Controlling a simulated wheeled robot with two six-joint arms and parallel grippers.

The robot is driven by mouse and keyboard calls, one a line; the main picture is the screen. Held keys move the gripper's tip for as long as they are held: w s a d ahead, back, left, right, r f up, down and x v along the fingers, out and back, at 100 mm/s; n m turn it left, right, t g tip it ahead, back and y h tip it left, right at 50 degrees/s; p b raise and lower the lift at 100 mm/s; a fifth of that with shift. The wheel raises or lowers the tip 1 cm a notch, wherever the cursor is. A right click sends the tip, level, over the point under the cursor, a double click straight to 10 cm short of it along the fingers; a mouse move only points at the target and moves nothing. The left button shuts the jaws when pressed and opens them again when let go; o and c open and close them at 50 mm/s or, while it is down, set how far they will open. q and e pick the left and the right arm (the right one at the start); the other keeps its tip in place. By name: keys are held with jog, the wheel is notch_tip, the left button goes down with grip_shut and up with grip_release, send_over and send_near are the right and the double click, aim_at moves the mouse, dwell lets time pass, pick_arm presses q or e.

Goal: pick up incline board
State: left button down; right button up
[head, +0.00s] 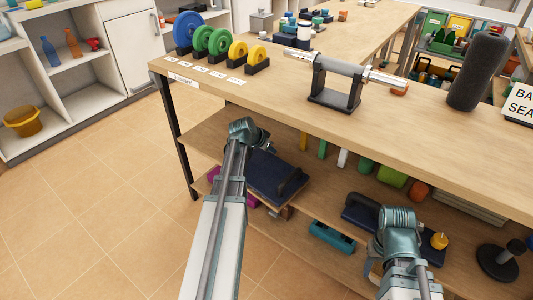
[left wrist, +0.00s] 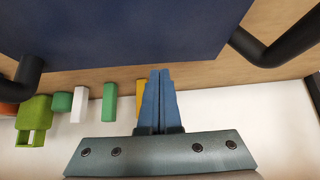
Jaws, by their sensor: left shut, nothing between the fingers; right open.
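A dark blue board (head: 272,178) with a black handle, which looks like the incline board, lies on the lower shelf. A dark blue board also fills the top of the left wrist view (left wrist: 130,25), with black handles at its left and right.
Another dark blue piece with a black handle (head: 362,201) lies on the shelf beside the right arm. Several coloured blocks stand behind, including a light green one (head: 391,175). The wooden tabletop (head: 240,88) overhangs the shelf. A teal object (head: 331,237) lies lower down.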

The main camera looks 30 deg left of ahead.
pick_arm(q)
jog(key=shift+b+x, duration=0.45)
jog(key=shift+x, duration=0.65)
jog(key=shift+s+a, duration=0.1)
jog(key=shift+s, duration=1.1)
jog(key=shift+r, duration=0.15)
